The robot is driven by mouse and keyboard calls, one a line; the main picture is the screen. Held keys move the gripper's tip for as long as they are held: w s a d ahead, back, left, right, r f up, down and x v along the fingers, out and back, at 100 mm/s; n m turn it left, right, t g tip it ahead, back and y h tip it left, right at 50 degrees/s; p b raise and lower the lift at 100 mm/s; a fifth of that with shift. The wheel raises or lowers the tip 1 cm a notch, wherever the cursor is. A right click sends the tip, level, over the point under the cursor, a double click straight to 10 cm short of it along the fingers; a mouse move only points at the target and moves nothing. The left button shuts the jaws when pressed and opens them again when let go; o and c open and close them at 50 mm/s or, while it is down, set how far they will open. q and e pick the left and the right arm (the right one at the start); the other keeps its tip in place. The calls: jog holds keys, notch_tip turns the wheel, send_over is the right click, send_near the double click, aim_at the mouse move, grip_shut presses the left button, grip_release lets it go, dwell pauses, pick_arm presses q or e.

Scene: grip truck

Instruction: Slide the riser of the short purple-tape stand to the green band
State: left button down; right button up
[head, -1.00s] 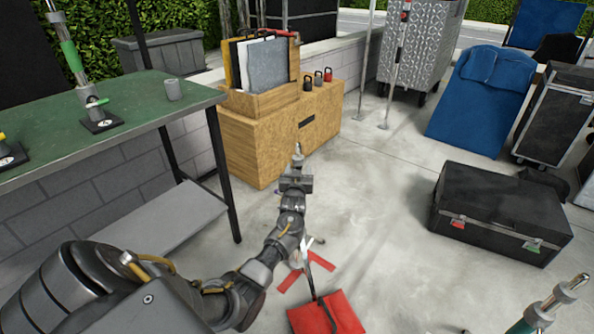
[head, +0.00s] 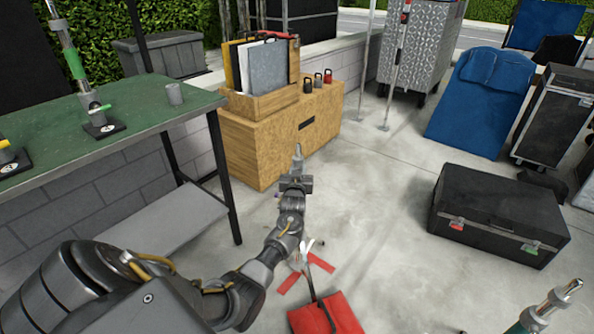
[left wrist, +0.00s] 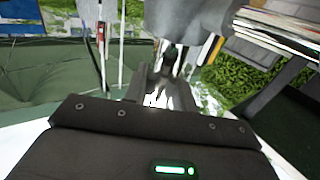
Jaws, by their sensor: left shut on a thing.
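My left gripper (head: 296,183) is shut around a slim upright metal riser whose pale tip (head: 298,152) shows just above the jaws in the head view. My forearm hides most of the stand under it. Its white lower part (head: 308,246) shows near the floor, over red tape marks (head: 321,262). No purple tape or green band shows on this riser. In the left wrist view, the jaws (left wrist: 160,88) show, but what they hold is unclear. My right gripper is not in view.
A red sandbag (head: 327,315) lies on the floor below the stand. A green-topped table (head: 130,110) holds small stands and a grey cup (head: 175,94). A wooden chest (head: 275,140) stands behind, a black case (head: 500,210) right.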

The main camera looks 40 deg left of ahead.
aim_at(298, 164)
pick_arm(q)
jog(key=shift+r+p, duration=1.75)
jog(key=shift+r, duration=0.65)
jog(key=c, duration=0.9)
grip_release()
jog(key=shift+f, duration=0.2)
jog(key=shift+f, duration=0.15)
notch_tip(298, 164, down, 6)
jog(key=b, duration=0.6)
jog(key=shift+f, duration=0.15)
jog(key=r+p+v, duration=0.1)
jog(key=p+v, duration=0.9)
jog(key=v, duration=0.4)
jog(key=s+d+f+m+g+h, duration=0.1)
jog(key=s+d+f, duration=0.1)
jog(key=f, duration=0.3)
jog(key=s+d+f+m+h+p, duration=0.1)
jog(key=s+d+f+h, duration=0.1)
jog(key=s+f, duration=0.1)
jog(key=s+d+f+m+g+h+p, duration=0.1)
jog(key=s+f, duration=0.1)
jog(key=f, duration=0.4)
jog(key=shift+s+d+f+m+g, duration=0.3)
jog(key=shift+s+d+f+m, duration=0.05)
jog(key=shift+s+d+m, duration=0.05)
